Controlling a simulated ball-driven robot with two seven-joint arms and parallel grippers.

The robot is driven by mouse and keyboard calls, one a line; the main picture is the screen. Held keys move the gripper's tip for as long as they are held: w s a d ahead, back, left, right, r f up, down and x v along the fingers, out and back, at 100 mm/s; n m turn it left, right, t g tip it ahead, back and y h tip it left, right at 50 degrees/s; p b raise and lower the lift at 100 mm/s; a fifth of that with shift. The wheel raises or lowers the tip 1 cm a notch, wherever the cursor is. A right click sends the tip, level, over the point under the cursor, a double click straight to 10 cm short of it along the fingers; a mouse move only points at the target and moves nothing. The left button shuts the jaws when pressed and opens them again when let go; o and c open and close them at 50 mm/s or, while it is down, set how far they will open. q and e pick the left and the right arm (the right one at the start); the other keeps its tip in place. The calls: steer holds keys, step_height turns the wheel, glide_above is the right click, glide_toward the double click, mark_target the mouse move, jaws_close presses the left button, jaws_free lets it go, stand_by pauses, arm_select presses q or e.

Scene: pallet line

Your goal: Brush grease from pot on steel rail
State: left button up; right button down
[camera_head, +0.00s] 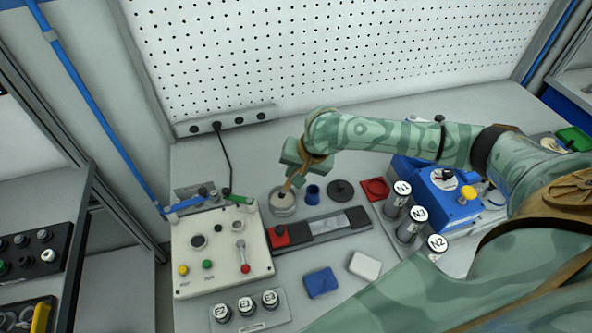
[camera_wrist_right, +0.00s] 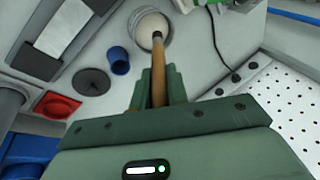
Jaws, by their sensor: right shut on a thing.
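My right gripper (camera_head: 304,164) is shut on the brown handle of a brush (camera_head: 290,184). The brush (camera_wrist_right: 158,66) points down with its dark tip at the mouth of the round grey pot (camera_head: 283,208). In the right wrist view the pot (camera_wrist_right: 142,30) shows pale grease inside its rim; I cannot tell how deep the tip reaches. The steel rail (camera_head: 328,225) is a pale strip on a dark holder with a red block at its left end, right of the pot. It also shows in the right wrist view (camera_wrist_right: 66,30). My left gripper is not in view.
A blue cup (camera_head: 313,194), dark disc (camera_head: 341,191) and red tray (camera_head: 376,189) stand close right of the pot. A control box (camera_head: 220,255) with knobs is at left. Blue (camera_head: 321,283) and white (camera_head: 365,265) blocks lie in front. A pegboard (camera_head: 330,50) rises behind.

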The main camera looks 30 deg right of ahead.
steer(key=shift+f, duration=0.6)
stand_by(0.9)
steer(key=shift+s+f+p, duration=0.15)
steer(key=shift+p, duration=0.6)
stand_by(2.0)
step_height(320, 180, up, 2)
steer(key=p, duration=0.3)
step_height(320, 180, up, 5)
steer(key=p, duration=0.7)
steer(key=shift+p, duration=0.3)
stand_by(0.3)
